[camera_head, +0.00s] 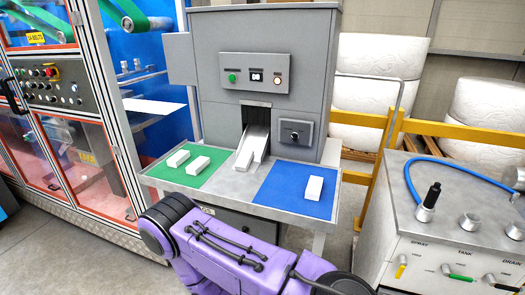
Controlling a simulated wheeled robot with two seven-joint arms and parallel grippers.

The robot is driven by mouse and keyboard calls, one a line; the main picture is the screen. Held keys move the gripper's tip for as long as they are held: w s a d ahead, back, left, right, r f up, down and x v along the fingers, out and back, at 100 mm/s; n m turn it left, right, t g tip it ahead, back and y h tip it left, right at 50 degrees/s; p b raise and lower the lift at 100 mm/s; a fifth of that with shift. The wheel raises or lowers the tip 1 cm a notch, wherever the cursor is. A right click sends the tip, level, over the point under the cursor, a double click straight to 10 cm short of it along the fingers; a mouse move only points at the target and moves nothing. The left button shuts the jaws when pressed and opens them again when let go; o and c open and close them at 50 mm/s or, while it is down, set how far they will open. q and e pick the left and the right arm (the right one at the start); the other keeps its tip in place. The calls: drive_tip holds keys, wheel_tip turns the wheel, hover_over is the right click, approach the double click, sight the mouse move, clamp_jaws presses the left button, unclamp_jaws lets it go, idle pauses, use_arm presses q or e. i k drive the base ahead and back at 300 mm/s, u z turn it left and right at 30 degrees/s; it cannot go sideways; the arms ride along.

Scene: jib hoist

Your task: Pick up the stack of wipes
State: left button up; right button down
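Several white blocks that look like stacks of wipes are in view at the grey machine. Two white stacks, a left one (178,158) and a right one (198,165), lie on the green mat (160,169) on the left of the machine's table. Another white stack (314,188) lies on the blue mat (275,187) on the right. White pieces (247,152) lie in the metal chute in the middle; I cannot tell how they are stacked. A purple arm of mine crosses the bottom, in front of the table. Neither gripper shows.
The grey machine (262,50) stands behind the metal table (224,196). A glass-doored cabinet (80,150) is at left. A yellow rail (450,130) and a steel tank unit (400,215) with a blue hose are at right. White rolls (365,70) stand behind.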

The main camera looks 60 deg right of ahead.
sight(244, 160)
drive_tip(key=z, duration=2)
